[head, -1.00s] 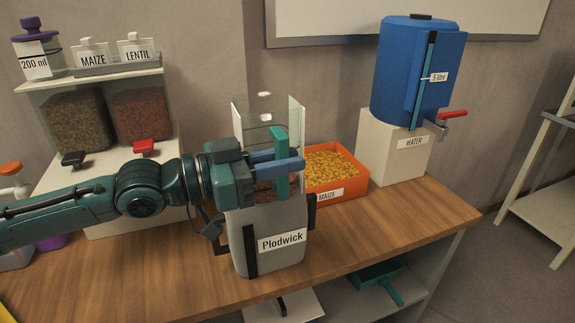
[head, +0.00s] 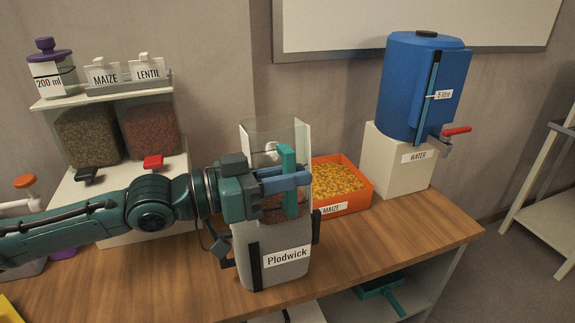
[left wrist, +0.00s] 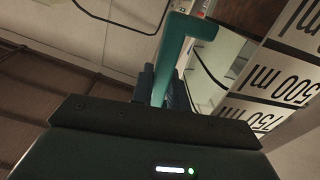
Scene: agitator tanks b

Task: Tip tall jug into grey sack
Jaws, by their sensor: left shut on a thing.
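The tall jug (head: 259,142) is clear, with a teal handle (head: 288,165) and a pale scale strip on its right side. Reddish-brown contents show low in it. In the left wrist view the scale strip (left wrist: 286,85) reads 500 ml and 750 ml. My left gripper (head: 287,179) is shut on the handle and holds the jug roughly upright above the grey sack. The grey sack (head: 262,272), labelled Plodwick, stands on the bench with dark clips or straps at its sides. Its mouth is largely hidden by the gripper and jug. My right gripper is out of view.
An orange maize tray (head: 345,204) sits right behind the sack. A blue water tank (head: 412,85) stands on a white block (head: 398,175). The bench's front right (head: 410,232) is clear.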

